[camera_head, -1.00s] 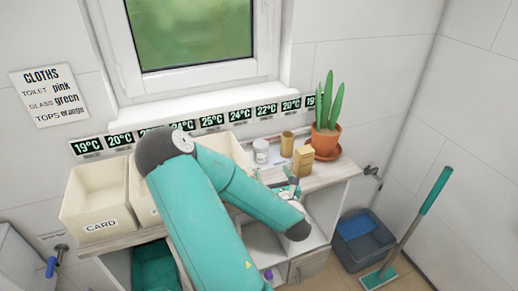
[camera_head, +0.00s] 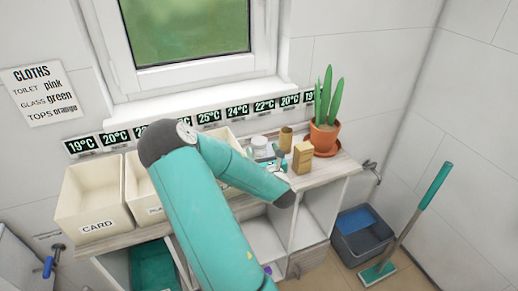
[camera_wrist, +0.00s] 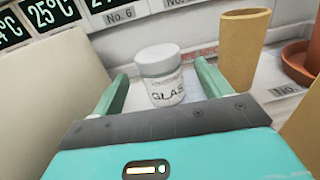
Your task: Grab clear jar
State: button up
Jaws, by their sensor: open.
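The clear jar (camera_wrist: 163,88) has a white lid and a white label reading "GLAS". It stands upright on the cart top, and in the head view its lid (camera_head: 260,142) shows just behind my gripper (camera_head: 268,160). In the wrist view my gripper (camera_wrist: 162,84) is open, with one green finger on each side of the jar's lower part. The jar appears between or just beyond the fingertips; I cannot tell if either finger touches it.
A tan cylinder (camera_wrist: 243,45) stands close right of the jar. A wooden block (camera_head: 303,158) and a potted plant (camera_head: 324,135) stand farther right. Cream bins (camera_head: 92,200) line the left. The wall with temperature labels (camera_head: 236,112) is behind.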

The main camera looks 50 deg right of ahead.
jog(key=x, duration=0.4)
jog(key=shift+w+d, duration=0.15)
jog(key=shift+w, duration=0.05)
jog(key=c, duration=1.1)
jog(key=shift+r, duration=0.1)
